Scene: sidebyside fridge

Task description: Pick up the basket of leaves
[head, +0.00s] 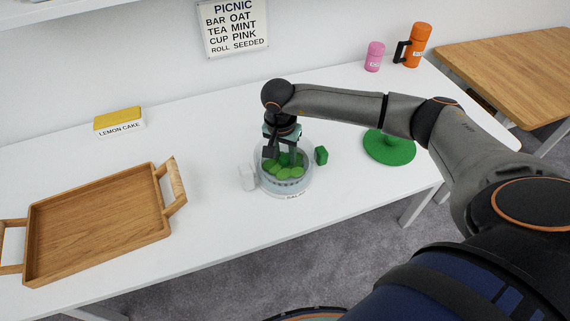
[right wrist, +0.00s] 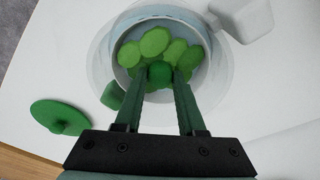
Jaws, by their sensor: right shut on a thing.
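The basket of leaves (right wrist: 125,57) sits inside a clear round bowl (head: 309,181) on the white table, with several green leaves (head: 284,172) in it. My right gripper (head: 284,155) reaches straight down into the bowl from above. In the right wrist view its two fingers are closed on a small dark green grip (right wrist: 160,72) in the middle of the leaves. The fingertips and leaves partly hide how this grip joins the basket. My left gripper is not in view.
A green round lid (head: 390,148) lies to the right of the bowl. A white block (head: 247,176) and green block (head: 321,155) flank the bowl. A wooden tray (head: 95,225) stands left, a lemon cake box (head: 119,121) behind it. Pink (head: 374,56) and orange (head: 416,45) containers stand back right.

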